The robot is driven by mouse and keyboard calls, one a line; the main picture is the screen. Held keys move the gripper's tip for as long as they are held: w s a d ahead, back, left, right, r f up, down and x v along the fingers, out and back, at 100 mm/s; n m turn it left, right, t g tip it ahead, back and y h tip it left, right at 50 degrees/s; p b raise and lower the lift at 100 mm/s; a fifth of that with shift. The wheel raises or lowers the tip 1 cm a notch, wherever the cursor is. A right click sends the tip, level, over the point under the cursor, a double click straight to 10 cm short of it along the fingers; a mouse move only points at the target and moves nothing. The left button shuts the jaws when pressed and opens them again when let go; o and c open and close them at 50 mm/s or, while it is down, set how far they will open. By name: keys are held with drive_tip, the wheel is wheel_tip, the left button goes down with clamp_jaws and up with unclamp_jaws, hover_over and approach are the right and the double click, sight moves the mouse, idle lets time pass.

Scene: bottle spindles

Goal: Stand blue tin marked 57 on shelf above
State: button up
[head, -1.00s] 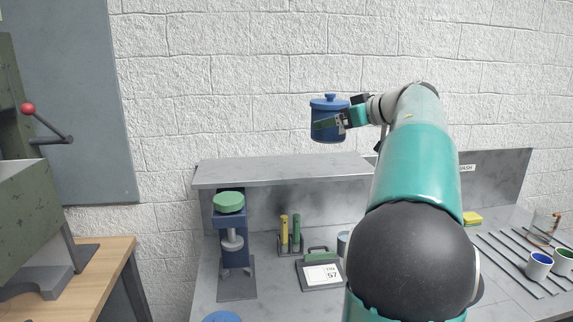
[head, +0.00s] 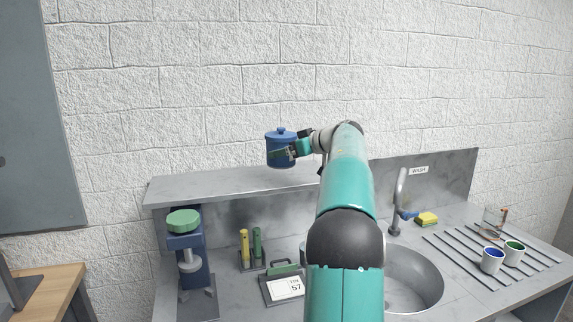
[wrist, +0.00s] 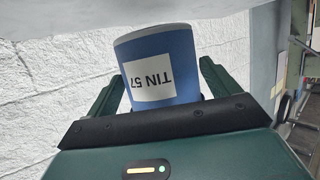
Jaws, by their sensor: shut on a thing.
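The blue tin (head: 281,152) has a lid with a knob and is upright in the head view. In the wrist view the tin (wrist: 184,58) shows a white label reading "TIN 57", upside down in that picture. My gripper (head: 291,153) is shut on the tin, with a finger on each side of it in the wrist view. The grey shelf (head: 205,185) runs along the wall above the counter. The tin appears just above the shelf's top; whether it touches cannot be told.
A blue press with a green top (head: 184,222) stands at left under the shelf. Yellow and green tubes (head: 251,246) stand in a rack. A sink (head: 412,280), tap (head: 398,200), sponge (head: 427,219) and cups (head: 493,260) are at right. The shelf left of the tin is clear.

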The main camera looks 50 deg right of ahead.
sight(294, 162)
drive_tip(key=shift+w+d+f, duration=0.25)
drive_tip(key=shift+w+f, duration=0.2)
drive_tip(key=shift+f, duration=0.05)
drive_tip(key=f, duration=0.3)
drive_tip(key=shift+w+d+f, duration=0.15)
drive_tip(key=shift+w+d, duration=0.05)
drive_tip(key=shift+w, duration=0.1)
drive_tip(key=shift+s+f, duration=0.15)
drive_tip(key=shift+s, duration=0.05)
drive_tip(key=shift+w+f, duration=0.1)
drive_tip(key=shift+w, duration=0.1)
drive_tip(key=shift+s+f, duration=0.1)
drive_tip(key=shift+s, duration=0.05)
drive_tip(key=o, duration=1.2)
drive_tip(key=shift+f, duration=0.15)
drive_tip(key=shift+s+r, duration=0.2)
drive_tip(key=shift+r, duration=0.15)
drive_tip(key=v, duration=1.1)
drive_tip(key=shift+s, duration=0.25)
